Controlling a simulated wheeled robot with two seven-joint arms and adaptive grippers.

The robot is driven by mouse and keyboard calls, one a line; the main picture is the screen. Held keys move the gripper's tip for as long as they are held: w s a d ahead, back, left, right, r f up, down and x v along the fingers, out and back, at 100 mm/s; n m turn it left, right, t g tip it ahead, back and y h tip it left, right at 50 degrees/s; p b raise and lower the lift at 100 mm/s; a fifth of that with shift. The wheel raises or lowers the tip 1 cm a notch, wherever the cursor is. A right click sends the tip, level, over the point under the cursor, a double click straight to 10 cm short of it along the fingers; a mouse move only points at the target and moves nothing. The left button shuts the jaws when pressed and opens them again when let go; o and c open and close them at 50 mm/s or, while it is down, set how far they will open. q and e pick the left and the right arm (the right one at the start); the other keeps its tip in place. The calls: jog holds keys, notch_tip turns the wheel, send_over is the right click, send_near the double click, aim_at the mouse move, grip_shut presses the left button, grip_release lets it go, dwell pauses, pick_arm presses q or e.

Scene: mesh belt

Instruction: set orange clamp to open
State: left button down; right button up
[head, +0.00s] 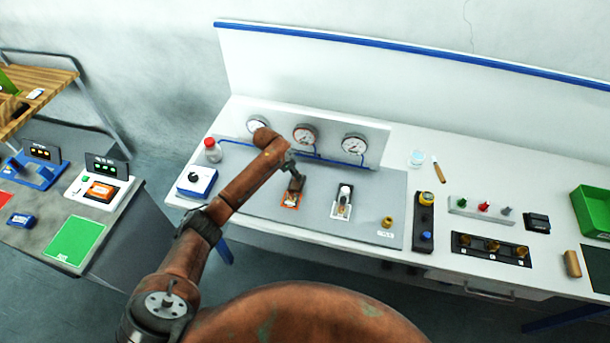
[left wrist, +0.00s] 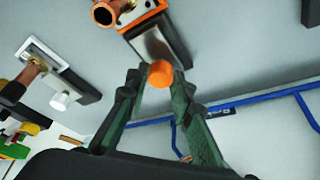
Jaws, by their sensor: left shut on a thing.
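The orange clamp (head: 290,200) sits on the grey panel of the bench, an orange-edged base with a copper-coloured part. In the left wrist view its orange-and-white base (left wrist: 146,17) is at the top. A grey lever-like body reaches from it to an orange knob (left wrist: 160,76). My left gripper (head: 289,168) is at the far side of the clamp. In the left wrist view its green fingers (left wrist: 160,84) are closed on the orange knob. The fingers partly hide the knob's sides. My right gripper is not in view.
A similar white clamp (head: 342,204) stands close to the right of the orange one. Pressure gauges (head: 305,137) with blue pipes stand behind. A brass knob (head: 387,222) is at the panel's right front. A blue-and-white switch box (head: 197,181) lies left, near my arm.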

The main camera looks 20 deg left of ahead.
pick_arm(q)
jog(key=shift+w+r, duration=0.1)
jog(key=c, duration=2)
grip_release()
jog(key=shift+c, duration=0.2)
jog(key=o, duration=0.4)
jog(key=shift+w, duration=0.15)
jog(key=shift+c, duration=0.2)
jog(key=v, duration=1.2)
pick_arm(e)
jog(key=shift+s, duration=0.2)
